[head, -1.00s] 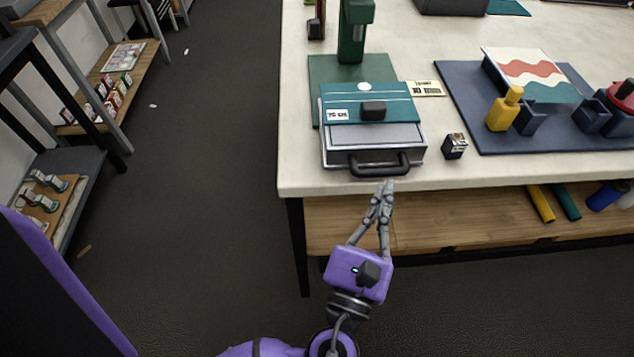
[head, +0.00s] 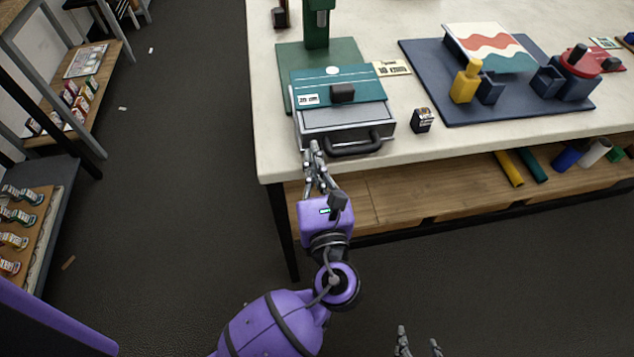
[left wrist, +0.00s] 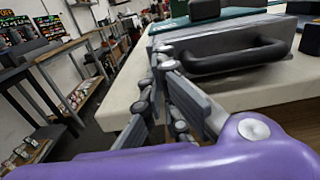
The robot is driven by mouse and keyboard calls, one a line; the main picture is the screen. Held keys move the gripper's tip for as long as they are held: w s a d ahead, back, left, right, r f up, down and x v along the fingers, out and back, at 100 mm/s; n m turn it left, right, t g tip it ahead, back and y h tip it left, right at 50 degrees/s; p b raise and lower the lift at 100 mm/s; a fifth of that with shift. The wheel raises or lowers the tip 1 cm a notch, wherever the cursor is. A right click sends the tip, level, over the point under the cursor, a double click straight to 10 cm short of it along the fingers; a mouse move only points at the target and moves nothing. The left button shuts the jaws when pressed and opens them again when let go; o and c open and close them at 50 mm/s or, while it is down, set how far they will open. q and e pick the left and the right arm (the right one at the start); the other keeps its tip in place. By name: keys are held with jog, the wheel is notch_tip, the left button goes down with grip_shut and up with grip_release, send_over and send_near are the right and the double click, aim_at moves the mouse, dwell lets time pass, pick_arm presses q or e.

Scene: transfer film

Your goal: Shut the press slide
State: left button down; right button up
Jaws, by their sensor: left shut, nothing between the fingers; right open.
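The press has a teal top (head: 340,87) with a black knob, and a grey slide (head: 347,117) sticks out from under it toward me. The slide's black handle (head: 355,145) is on its front; the handle also shows in the left wrist view (left wrist: 240,60). My left gripper (head: 314,148) is shut and empty, its fingertips by the slide's front left corner, left of the handle. The left wrist view shows these fingertips (left wrist: 163,65) close to the slide's front; contact cannot be told. My right gripper (head: 418,338) is open and empty at the bottom edge.
The press stands near the front left corner of a pale table (head: 420,157). A small black box (head: 422,121) is right of it. A blue mat (head: 500,110) holds yellow, blue and red items. A wooden shelf (head: 400,197) is below the tabletop.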

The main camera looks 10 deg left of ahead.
aim_at(308, 140)
pick_arm(q)
jog(key=shift+x, duration=1.1)
pick_arm(e)
jog(key=shift+w+a+r, duration=0.1)
jog(key=shift+w+r, duration=0.05)
jog(key=shift+r, duration=0.05)
pick_arm(q)
jog(key=shift+w, duration=0.25)
jog(key=x, duration=0.1)
jog(key=p+x, duration=0.1)
jog(key=x, duration=0.1)
jog(key=shift+w+a+r, duration=0.15)
jog(key=shift+w+r, duration=0.15)
jog(key=shift+r, duration=0.1)
jog(key=x, duration=0.3)
jog(key=p+x, duration=0.1)
jog(key=x, duration=0.1)
jog(key=shift+w+f, duration=0.15)
jog(key=shift+f, duration=0.15)
jog(key=shift+w+a+f, duration=0.1)
jog(key=shift+w, duration=0.1)
pick_arm(e)
jog(key=shift+w+a+r, duration=0.2)
jog(key=shift+a+r, duration=0.05)
jog(key=shift+r, duration=0.5)
jog(key=shift+r, duration=0.1)
